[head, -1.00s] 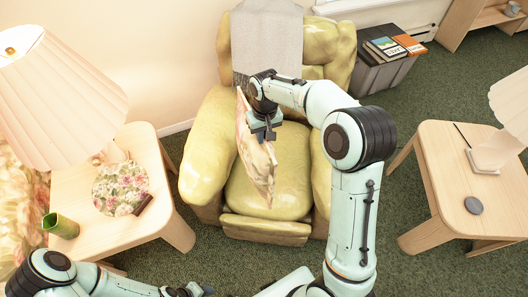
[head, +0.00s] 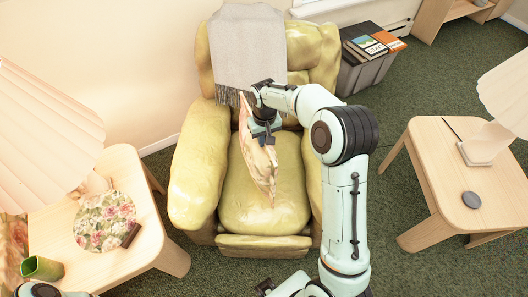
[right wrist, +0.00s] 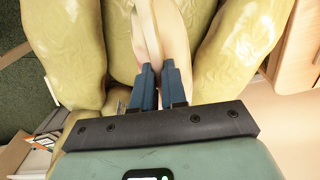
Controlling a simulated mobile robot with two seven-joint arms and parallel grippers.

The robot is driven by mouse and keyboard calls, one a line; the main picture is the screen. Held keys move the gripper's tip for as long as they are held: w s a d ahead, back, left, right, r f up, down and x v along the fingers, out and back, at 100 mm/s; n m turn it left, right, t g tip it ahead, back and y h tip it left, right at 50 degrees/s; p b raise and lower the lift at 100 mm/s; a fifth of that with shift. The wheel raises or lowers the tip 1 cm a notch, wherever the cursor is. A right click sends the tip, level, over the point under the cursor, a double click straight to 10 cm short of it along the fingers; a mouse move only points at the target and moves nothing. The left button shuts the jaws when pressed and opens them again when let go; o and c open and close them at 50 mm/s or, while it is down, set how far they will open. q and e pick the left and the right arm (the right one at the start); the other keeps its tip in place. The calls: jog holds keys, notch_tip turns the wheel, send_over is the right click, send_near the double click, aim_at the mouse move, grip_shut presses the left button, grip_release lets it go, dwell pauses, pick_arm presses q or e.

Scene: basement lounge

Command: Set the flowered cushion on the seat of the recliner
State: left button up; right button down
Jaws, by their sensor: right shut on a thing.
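The flowered cushion (head: 259,160), cream with pinkish patches, is on edge, seen nearly edge-on in the head view. My right gripper (head: 263,137) is shut on its upper part. The cushion hangs over the seat (head: 240,193) of the yellow-green recliner (head: 199,170), between the armrests; I cannot tell whether its lower end touches the seat. In the right wrist view the two fingers (right wrist: 159,90) pinch the pale cushion (right wrist: 172,35), with the recliner (right wrist: 120,30) around it. My left gripper is out of view.
A grey throw (head: 245,45) drapes over the recliner's back. A wooden table at left (head: 150,235) holds a lamp, a round flowered item (head: 104,220) and a green cup (head: 42,267). Another table (head: 425,160) stands at right. A grey box with books (head: 370,65) is behind. Green carpet lies between.

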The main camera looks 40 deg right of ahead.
aim_at(264, 151)
jog(key=shift+w+f, duration=0.1)
jog(key=shift+f, duration=3.25)
jog(key=shift+f, duration=0.15)
jog(key=c, duration=1.2)
grip_release()
jog(key=shift+o, duration=0.2)
jog(key=r, duration=1.2)
jog(key=shift+s+r, duration=0.15)
jog(key=shift+s, duration=0.05)
jog(key=shift+s, duration=0.1)
